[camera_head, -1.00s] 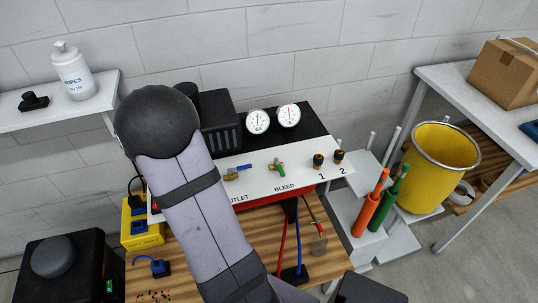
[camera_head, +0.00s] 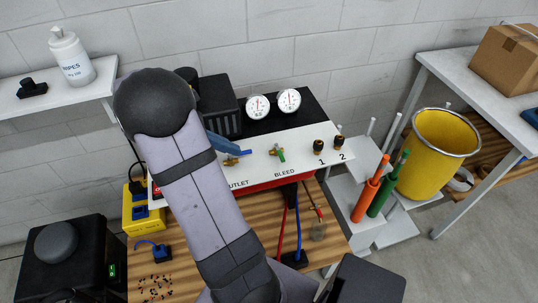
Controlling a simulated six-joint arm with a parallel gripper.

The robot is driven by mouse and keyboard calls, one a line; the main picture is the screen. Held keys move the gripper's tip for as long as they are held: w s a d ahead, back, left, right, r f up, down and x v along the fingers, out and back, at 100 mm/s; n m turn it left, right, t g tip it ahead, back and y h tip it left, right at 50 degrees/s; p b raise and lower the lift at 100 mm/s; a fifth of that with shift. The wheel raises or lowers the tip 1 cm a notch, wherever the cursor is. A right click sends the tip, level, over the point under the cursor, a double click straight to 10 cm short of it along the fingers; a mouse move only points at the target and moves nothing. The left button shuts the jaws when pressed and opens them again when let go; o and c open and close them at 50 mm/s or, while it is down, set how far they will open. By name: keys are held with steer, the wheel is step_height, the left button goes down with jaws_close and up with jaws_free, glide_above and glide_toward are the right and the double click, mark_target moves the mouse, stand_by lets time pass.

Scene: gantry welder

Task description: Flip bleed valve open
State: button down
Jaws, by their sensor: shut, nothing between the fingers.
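The bleed valve (camera_head: 278,152) is a small brass valve with a green lever above the word BLEED on the white sloped panel (camera_head: 258,173). Its lever slants down to the right. Left of it is the outlet valve (camera_head: 232,161), brass with a blue lever. My arm hides the rest of the gripper and the panel's left part.
Two round gauges (camera_head: 273,103) stand behind the valves. Two dark-capped brass fittings (camera_head: 329,145) marked 1 and 2 are to the right. Red and blue hoses (camera_head: 298,228) hang in front. Orange and green cylinders (camera_head: 372,190) and a yellow bucket (camera_head: 428,165) stand farther right.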

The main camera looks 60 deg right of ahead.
mark_target(279, 152)
steer(key=p+x, duration=0.1)
steer(key=x, duration=0.8)
steer(key=shift+s+f+p, duration=0.15)
steer(key=shift+s+p, duration=0.05)
steer(key=shift+p, duration=0.2)
steer(key=shift+s+d+f+p, duration=0.2)
steer(key=shift+s+d+p, duration=0.45)
steer(key=shift+s+d, duration=0.45)
steer(key=shift+s+d+f, duration=0.1)
steer(key=shift+s+d, duration=0.3)
steer(key=shift+d, duration=0.15)
